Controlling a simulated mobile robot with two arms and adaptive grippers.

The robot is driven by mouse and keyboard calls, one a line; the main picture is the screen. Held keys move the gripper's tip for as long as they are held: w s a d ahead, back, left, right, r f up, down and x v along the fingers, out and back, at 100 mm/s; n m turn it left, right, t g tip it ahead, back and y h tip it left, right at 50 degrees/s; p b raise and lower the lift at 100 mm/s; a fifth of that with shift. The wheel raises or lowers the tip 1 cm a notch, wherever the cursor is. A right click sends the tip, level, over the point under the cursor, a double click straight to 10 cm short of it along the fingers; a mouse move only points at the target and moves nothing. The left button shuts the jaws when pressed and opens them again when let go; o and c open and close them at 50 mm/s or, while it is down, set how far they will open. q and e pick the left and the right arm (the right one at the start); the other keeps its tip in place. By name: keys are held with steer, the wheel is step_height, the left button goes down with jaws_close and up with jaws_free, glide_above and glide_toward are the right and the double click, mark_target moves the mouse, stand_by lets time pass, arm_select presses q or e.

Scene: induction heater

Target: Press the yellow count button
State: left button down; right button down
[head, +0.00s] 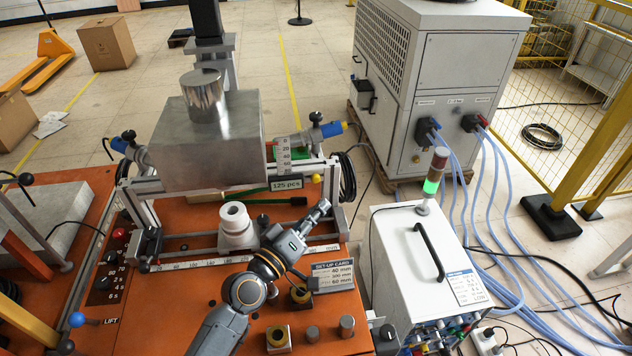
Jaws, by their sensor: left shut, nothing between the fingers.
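A counter display reading "125 pcs" (287,185) sits on the front rail of the metal fixture. A small round yellow button (316,178) is just right of this display. My left gripper (323,205) is shut and empty. Its fingertips point up and to the right, and in the picture they lie a little below the yellow button, apart from it. The button is not covered by the gripper. My right gripper is not in view.
A large metal block (207,144) stands behind the rail. A white stepped part (236,228) is left of my gripper. A set-up card (333,276) and several small cylinders are on the orange table (185,305). A white box (408,262) stands right.

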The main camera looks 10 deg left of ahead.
mark_target(316, 179)
arm_select(q)
steer(key=shift+w+a+b, duration=0.15)
steer(key=shift+w+a, duration=0.15)
steer(key=shift+w, duration=0.4)
steer(key=shift+w+a+b, duration=0.15)
steer(key=shift+w+a, duration=0.15)
steer(key=shift+w, duration=0.45)
steer(key=shift+w+a+b, duration=0.15)
steer(key=shift+w+a, duration=0.15)
steer(key=shift+w, duration=0.4)
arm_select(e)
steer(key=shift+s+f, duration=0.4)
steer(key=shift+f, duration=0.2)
arm_select(q)
steer(key=shift+w+a, duration=0.15)
steer(key=shift+w, duration=0.25)
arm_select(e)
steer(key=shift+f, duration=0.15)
